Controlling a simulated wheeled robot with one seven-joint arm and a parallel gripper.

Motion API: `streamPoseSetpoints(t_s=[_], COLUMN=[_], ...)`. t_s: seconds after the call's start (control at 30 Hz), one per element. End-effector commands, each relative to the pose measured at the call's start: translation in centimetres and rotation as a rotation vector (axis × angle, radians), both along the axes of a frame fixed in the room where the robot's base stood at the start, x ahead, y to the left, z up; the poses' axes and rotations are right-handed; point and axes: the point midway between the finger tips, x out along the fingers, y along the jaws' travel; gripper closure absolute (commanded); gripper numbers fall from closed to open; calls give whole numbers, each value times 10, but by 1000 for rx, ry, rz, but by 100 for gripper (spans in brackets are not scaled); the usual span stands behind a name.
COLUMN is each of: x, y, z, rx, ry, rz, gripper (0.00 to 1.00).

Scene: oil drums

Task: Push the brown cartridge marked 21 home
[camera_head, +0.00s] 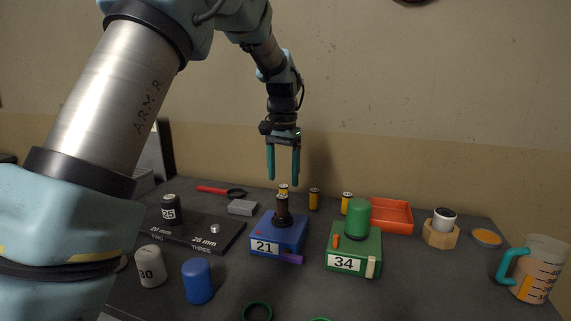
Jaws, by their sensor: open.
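The brown cartridge (282,207) stands upright in the top of the blue block (284,237) whose white label reads 21. Much of the cartridge sticks up above the dark ring around its base. I cannot read a mark on the cartridge itself. My gripper (283,178) hangs with its teal fingers pointing down, above the cartridge in the picture. Its fingers are apart with nothing between them. How far it is in depth from the cartridge is hard to tell.
A green block (352,254) labelled 34 with a green cylinder (357,217) stands close on the right. Small yellow cylinders (314,199) stand behind. A black plate (187,239) lies left, a blue cylinder (197,281) in front left, an orange tray (390,215) and measuring jug (538,270) right.

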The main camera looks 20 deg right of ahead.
Motion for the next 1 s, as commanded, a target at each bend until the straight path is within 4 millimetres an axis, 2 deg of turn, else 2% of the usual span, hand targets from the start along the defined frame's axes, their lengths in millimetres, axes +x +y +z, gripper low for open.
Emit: streamPoseSetpoints(t_s=[0.3, 0.5, 0.9, 1.0], x=[-1, 0, 0, 0], y=[1, 1, 1, 1], z=[-54, -77, -86, -85], rx=[3, 1, -1, -1], ry=[2, 2, -1, -1], rz=[0, 2, 1, 1], gripper=[24, 24, 24, 34])
